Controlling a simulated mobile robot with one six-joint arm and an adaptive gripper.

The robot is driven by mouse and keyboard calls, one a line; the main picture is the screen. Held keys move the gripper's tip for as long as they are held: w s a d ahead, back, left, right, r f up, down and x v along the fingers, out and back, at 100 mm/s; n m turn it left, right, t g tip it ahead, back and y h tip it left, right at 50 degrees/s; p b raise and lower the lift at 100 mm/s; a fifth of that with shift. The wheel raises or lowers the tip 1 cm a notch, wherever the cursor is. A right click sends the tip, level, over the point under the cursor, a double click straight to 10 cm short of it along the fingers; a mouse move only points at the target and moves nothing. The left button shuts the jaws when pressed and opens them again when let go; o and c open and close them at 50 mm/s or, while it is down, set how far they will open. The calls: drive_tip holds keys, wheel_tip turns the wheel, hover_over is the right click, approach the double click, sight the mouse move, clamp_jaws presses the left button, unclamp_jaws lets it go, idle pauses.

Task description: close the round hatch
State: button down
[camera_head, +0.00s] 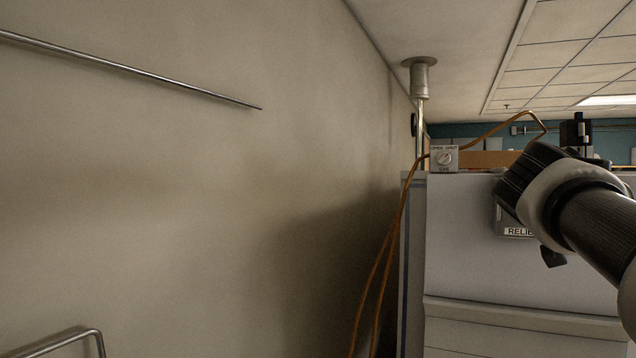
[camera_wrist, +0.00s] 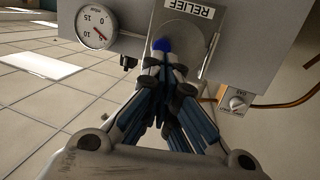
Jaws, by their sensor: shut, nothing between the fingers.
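A grey plate with a rounded lower end (camera_wrist: 186,38) shows at the top of the wrist view, under a white RELIEF label (camera_wrist: 195,4) that reads upside down. I cannot tell whether this plate is the round hatch, or whether it stands open. My gripper (camera_wrist: 170,62) is shut and empty, its fingertips in front of the plate. A small blue spot (camera_wrist: 161,45) shows at the tips; whether they touch it is unclear. In the head view, my arm covers much of the area around the RELIEF label (camera_head: 517,231), and my fingers cannot be made out.
A round dial gauge (camera_wrist: 96,27) is left of my fingers in the wrist view. A gas switch box (camera_head: 444,158) with an orange cable (camera_head: 389,235) sits on the pale cabinet's (camera_head: 470,275) top left. A beige wall (camera_head: 200,190) fills the head view's left.

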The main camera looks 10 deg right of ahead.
drive_tip(key=shift+p+x, duration=0.3)
drive_tip(key=shift+x, duration=0.9)
drive_tip(key=shift+w+d+b, duration=0.3)
drive_tip(key=shift+d+b, duration=0.35)
drive_tip(key=shift+b, duration=0.05)
